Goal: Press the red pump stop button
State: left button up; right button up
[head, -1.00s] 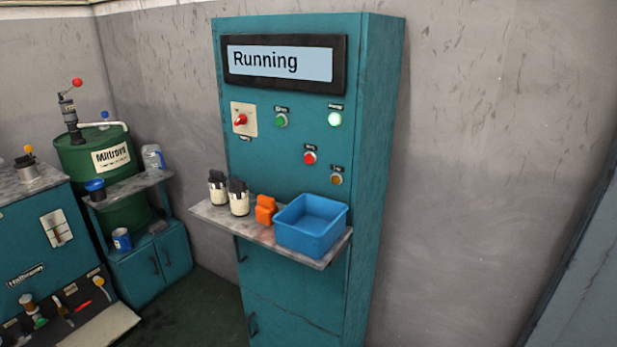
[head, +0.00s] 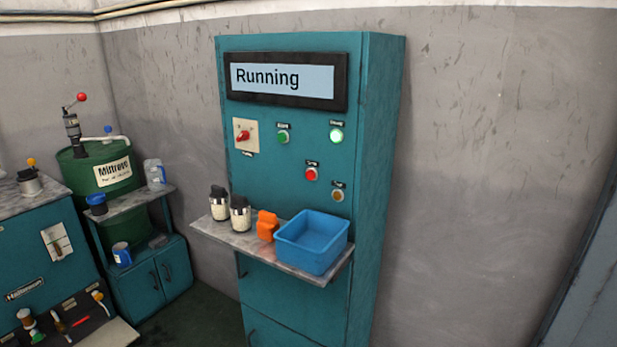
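A tall teal control cabinet (head: 262,168) stands in the middle of the head view. The display (head: 284,79) at its top reads "Running". The small label above the red button is too small to read. A red rotary switch (head: 243,136) on a cream plate is at the panel's left. Neither of my grippers is in view.
A shelf (head: 237,241) juts out below the buttons. It carries a blue bin (head: 313,241), an orange object (head: 267,225) and two dark-topped jars (head: 240,214). A brown-orange button (head: 338,195) is lower right. A green drum (head: 92,168) and machine stand left. The air before the panel looks clear.

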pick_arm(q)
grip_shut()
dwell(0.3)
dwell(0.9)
